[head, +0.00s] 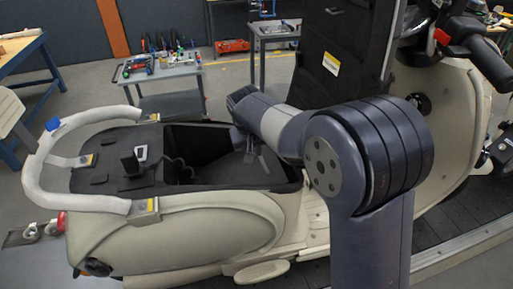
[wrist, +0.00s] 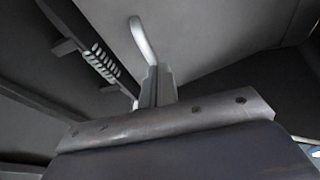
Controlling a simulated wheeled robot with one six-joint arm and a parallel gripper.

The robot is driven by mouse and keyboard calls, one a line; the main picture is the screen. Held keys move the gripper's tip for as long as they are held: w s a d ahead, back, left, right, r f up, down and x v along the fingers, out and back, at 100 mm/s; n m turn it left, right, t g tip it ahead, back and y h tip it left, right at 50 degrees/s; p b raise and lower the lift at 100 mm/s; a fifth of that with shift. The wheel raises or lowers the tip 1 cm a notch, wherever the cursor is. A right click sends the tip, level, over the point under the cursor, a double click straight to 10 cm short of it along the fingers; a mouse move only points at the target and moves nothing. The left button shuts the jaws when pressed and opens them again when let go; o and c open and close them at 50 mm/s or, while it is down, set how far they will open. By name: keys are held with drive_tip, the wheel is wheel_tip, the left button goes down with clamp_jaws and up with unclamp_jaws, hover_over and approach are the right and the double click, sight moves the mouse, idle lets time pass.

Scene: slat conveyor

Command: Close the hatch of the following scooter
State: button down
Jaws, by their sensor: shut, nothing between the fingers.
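The cream scooter (head: 190,243) stands with its rear storage bay (head: 215,180) uncovered. Its hatch (head: 345,40) looks like the tall dark panel with a small label, standing raised in front of the bay; my arm hides its lower part. My gripper (head: 258,163) reaches down over the front of the bay, behind the hatch's raised face. In the wrist view, my gripper's fingers (wrist: 157,85) are together and empty, near a pale rod (wrist: 143,42) and a coiled spring (wrist: 101,64). Whether the fingers touch the rod is unclear.
A white rear grab rail (head: 45,165) curves around the scooter's tail. The handlebar (head: 480,50) is at the upper right. A grey tool table (head: 160,72) and another small table (head: 272,32) stand behind. A blue-legged bench (head: 22,45) is at the far left.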

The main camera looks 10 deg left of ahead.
sight(271, 163)
drive_tip(key=d+f+y+b, duration=0.1)
drive_tip(key=f, duration=0.1)
drive_tip(key=w+d+f+g+b, duration=0.1)
drive_tip(key=f+b, duration=0.1)
drive_tip(key=f, duration=0.1)
drive_tip(key=d+f+y+b, duration=0.1)
drive_tip(key=f, duration=0.2)
drive_tip(key=shift+w+d+y+b, duration=0.25)
drive_tip(key=shift+w+y+b, duration=0.05)
drive_tip(key=shift+w+b, duration=0.05)
drive_tip(key=shift+d+f, duration=0.1)
drive_tip(key=shift+f, duration=0.15)
drive_tip(key=shift+d+f, duration=0.1)
drive_tip(key=shift+f, duration=0.05)
drive_tip(key=shift+s+f, duration=0.1)
drive_tip(key=v, duration=0.3)
drive_tip(key=b+v, duration=0.1)
drive_tip(key=v, duration=0.7)
drive_tip(key=shift+w+r, duration=0.3)
drive_tip(key=shift+r, duration=0.1)
drive_tip(key=shift+f, duration=0.15)
